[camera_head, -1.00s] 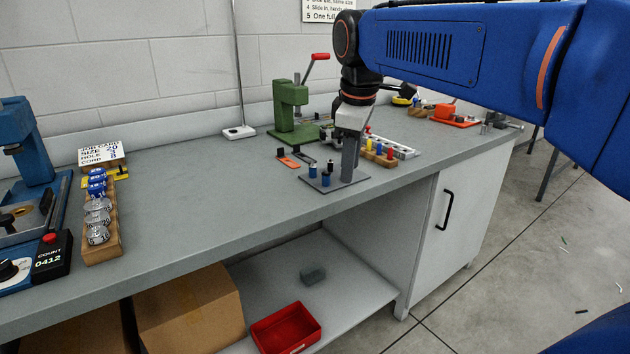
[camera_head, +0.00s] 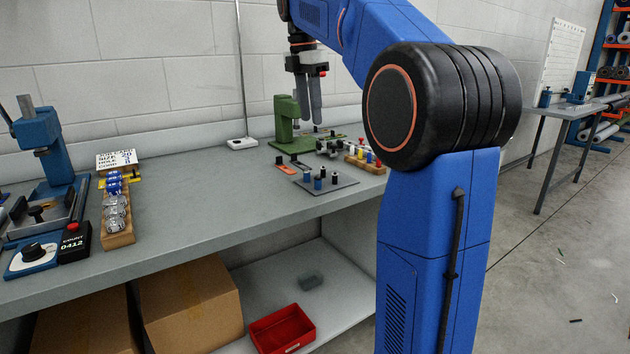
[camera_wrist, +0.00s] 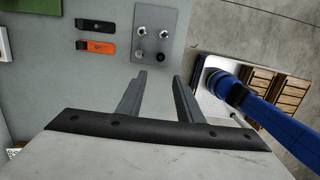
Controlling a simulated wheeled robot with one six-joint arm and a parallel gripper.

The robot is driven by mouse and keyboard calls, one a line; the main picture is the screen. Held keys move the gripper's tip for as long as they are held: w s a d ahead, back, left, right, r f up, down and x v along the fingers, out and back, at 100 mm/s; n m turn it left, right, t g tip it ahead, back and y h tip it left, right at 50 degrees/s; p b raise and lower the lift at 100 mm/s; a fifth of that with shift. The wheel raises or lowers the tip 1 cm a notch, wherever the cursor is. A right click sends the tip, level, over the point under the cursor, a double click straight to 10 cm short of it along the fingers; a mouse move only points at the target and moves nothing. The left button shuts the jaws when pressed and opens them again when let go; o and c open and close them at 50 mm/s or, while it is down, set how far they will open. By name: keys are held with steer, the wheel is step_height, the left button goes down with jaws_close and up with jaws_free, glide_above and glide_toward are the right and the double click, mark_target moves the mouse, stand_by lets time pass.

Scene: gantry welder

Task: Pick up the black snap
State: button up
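The black snap (camera_wrist: 95,25), a flat dark piece, lies on the grey bench beside a similar orange piece (camera_wrist: 96,46), in the upper left of the wrist view. In the head view the black snap (camera_head: 300,164) is small, just behind the orange piece (camera_head: 286,170), near the green press. My gripper (camera_head: 310,112) is raised above the bench with its fingers pointing down. In the wrist view my gripper (camera_wrist: 159,76) has its two fingers apart with nothing between them. The snap is off to the left of the fingers.
A grey plate (camera_head: 342,183) with several short pegs stands right of the snaps. The green press (camera_head: 286,125) is behind them. A wooden block (camera_head: 368,165) with coloured pieces is further right.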

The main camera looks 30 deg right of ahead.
mark_target(317, 178)
steer(key=f, duration=0.5)
steer(key=d+f, duration=0.1)
steer(key=f, duration=0.4)
steer(key=d+f, duration=0.1)
steer(key=f, duration=0.5)
steer(key=shift+s, duration=0.1)
jaws_close()
